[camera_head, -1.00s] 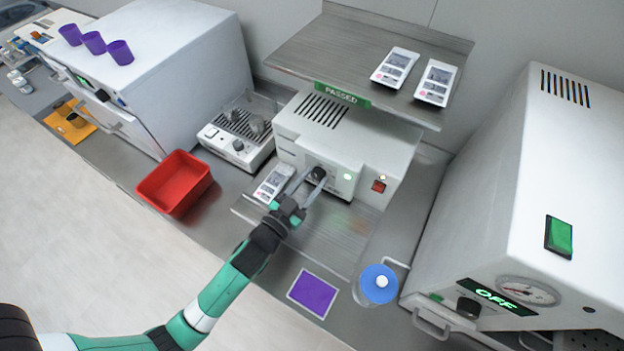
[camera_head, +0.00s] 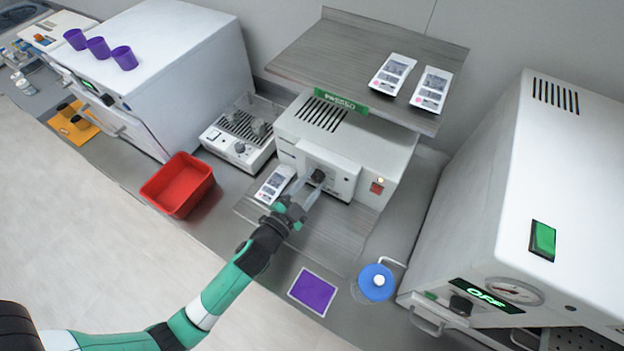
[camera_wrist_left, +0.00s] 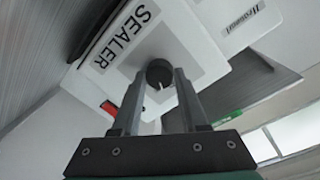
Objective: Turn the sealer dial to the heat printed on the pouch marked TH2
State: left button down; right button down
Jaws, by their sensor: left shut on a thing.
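The sealer (camera_head: 350,137) is a white box under a shelf, and its label "SEALER" shows in the left wrist view (camera_wrist_left: 125,38). Its black dial (camera_head: 318,175) is on the front face. My left gripper (camera_head: 314,179) is shut on the dial, with one finger on each side. In the left wrist view the dial (camera_wrist_left: 159,72) shows a pale pointer mark. One printed pouch (camera_head: 274,185) lies left of the dial, and two more, a left one (camera_head: 392,74) and a right one (camera_head: 432,89), lie on the shelf. Their print is too small to read. My right gripper is out of view.
The shelf (camera_head: 340,45) overhangs the sealer's back. A red bin (camera_head: 178,184) and a grey device with knobs (camera_head: 240,138) stand to the left. A purple square (camera_head: 313,292) and a blue-lidded jar (camera_head: 377,282) are in front. A large white machine (camera_head: 570,180) reading OFF stands right.

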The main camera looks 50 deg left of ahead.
pick_arm(q)
jog(key=shift+r+m+p, duration=0.1)
jog(key=shift+m+p, duration=0.2)
jog(key=shift+m, duration=1.1)
jog(key=shift+c, duration=2.2)
grip_release()
jog(key=b+v, duration=0.3)
jog(key=v, duration=0.8)
jog(key=shift+s+d, duration=0.2)
jog(key=shift+s, duration=0.1)
jog(key=shift+w+r, duration=0.1)
jog(key=shift+r, duration=0.05)
